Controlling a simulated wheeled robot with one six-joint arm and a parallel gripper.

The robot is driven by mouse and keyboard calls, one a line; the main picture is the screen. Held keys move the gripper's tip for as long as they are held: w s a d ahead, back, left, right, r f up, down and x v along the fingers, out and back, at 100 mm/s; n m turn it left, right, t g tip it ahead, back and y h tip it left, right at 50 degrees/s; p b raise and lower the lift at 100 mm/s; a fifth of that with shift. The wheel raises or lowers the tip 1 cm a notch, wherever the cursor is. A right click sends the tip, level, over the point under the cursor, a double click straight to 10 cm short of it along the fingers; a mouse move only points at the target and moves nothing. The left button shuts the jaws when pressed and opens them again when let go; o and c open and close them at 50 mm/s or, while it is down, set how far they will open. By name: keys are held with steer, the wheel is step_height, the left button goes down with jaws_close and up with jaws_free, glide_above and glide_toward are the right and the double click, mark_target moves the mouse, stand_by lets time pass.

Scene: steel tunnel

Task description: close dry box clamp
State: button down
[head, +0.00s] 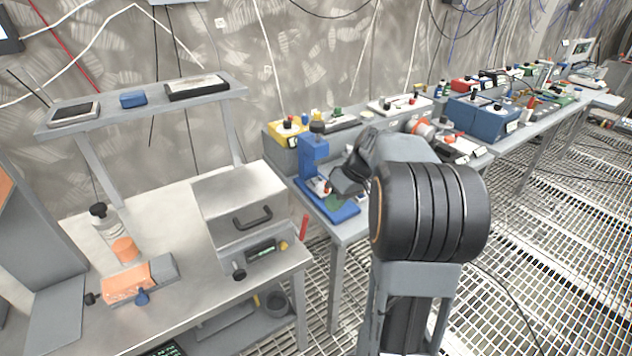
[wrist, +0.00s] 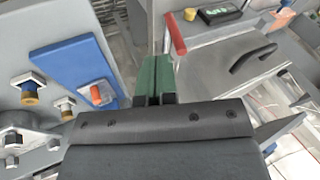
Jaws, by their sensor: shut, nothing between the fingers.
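The dry box (head: 235,192) is a grey metal box with a black handle, on the near bench in the head view. A red lever (head: 304,227), seemingly its clamp, stands upright by its right front side. In the wrist view the red lever (wrist: 176,34) lies beyond and right of my fingertips, beside the box's grey lid (wrist: 212,62). My gripper (wrist: 155,70) has its green fingers together, empty and apart from the lever. In the head view my gripper (head: 347,178) is right of the box, over the neighbouring bench. The latch's lower part is not clear.
A blue stand (head: 314,155) with a blue base is close to my gripper. In the wrist view a blue plate (wrist: 75,75) and brass fittings are close on the left. A bottle (head: 108,228) and an orange block (head: 127,283) are on the near bench. Grated floor is free at right.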

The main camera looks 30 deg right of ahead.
steer(key=w+d+r+n+t+y+p, duration=0.1)
steer(key=w+d+r+y+p, duration=0.1)
steer(key=d+r+p, duration=0.3)
steer(key=s+a+x, duration=0.1)
steer(key=x, duration=1)
steer(key=shift+a, duration=0.3)
steer(key=shift+h+b, duration=0.4)
